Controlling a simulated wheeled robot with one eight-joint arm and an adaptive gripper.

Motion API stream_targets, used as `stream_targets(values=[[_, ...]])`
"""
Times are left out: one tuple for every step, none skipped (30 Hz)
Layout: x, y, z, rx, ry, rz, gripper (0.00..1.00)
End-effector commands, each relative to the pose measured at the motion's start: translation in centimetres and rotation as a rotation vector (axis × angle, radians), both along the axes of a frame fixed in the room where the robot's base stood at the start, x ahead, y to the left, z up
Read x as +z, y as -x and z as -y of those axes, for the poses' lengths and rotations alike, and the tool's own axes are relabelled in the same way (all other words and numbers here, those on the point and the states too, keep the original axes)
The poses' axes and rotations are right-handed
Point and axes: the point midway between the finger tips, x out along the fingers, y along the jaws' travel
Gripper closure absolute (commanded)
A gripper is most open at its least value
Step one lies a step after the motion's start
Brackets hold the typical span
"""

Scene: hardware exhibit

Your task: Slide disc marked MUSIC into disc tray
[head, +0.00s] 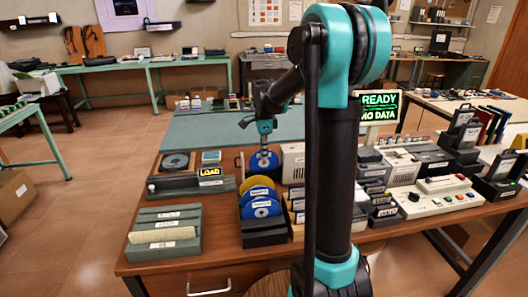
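Several discs stand upright in a dark rack (264,231) at the front middle of the table: a blue disc (261,208) in front, a yellow one (256,192) behind it. Their labels are too small to read, so I cannot tell which is MUSIC. Another blue disc (273,167) stands upright farther back, right at my gripper (264,156). My gripper points down over its upper part; whether the fingers are closed on it is too small to tell. A dark player with a round disc recess (175,161), apparently the disc tray, lies to the left beside a lit LOAD sign (209,172).
A grey-green slotted holder (165,246) stands at the front left. Light-coloured machines (433,198) and a READY / NO DATA screen (379,106) are on the right. A bare green mat (215,128) lies behind the player. My arm hides part of the table.

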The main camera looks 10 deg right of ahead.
Motion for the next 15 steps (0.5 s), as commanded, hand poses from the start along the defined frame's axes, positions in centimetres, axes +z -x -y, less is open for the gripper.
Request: stream_targets(values=[[-0.2, 0.0, 0.0, 0.0, 0.0, 0.0, 1.0], [-0.4, 0.0, 0.0, 0.0, 0.0, 0.0, 1.0], [-0.5, 0.0, 0.0, 0.0, 0.0, 0.0, 1.0], [-0.7, 0.0, 0.0, 0.0, 0.0, 0.0, 1.0], [-0.8, 0.0, 0.0, 0.0, 0.0, 0.0, 1.0], [-0.9, 0.0, 0.0, 0.0, 0.0, 0.0, 1.0], [-1.0, 0.0, 0.0, 0.0, 0.0, 0.0, 1.0], [-1.2, 0.0, 0.0, 0.0, 0.0, 0.0, 1.0], [-1.3, 0.0, 0.0, 0.0, 0.0, 0.0, 1.0], [-1.4, 0.0, 0.0, 0.0, 0.0, 0.0, 1.0], [-1.5, 0.0, 0.0, 0.0, 0.0, 0.0, 1.0], [-1.7, 0.0, 0.0, 0.0, 0.0, 0.0, 1.0], [-1.7, 0.0, 0.0, 0.0, 0.0, 0.0, 1.0], [-1.8, 0.0, 0.0, 0.0, 0.0, 0.0, 1.0], [-1.9, 0.0, 0.0, 0.0, 0.0, 0.0, 1.0]])
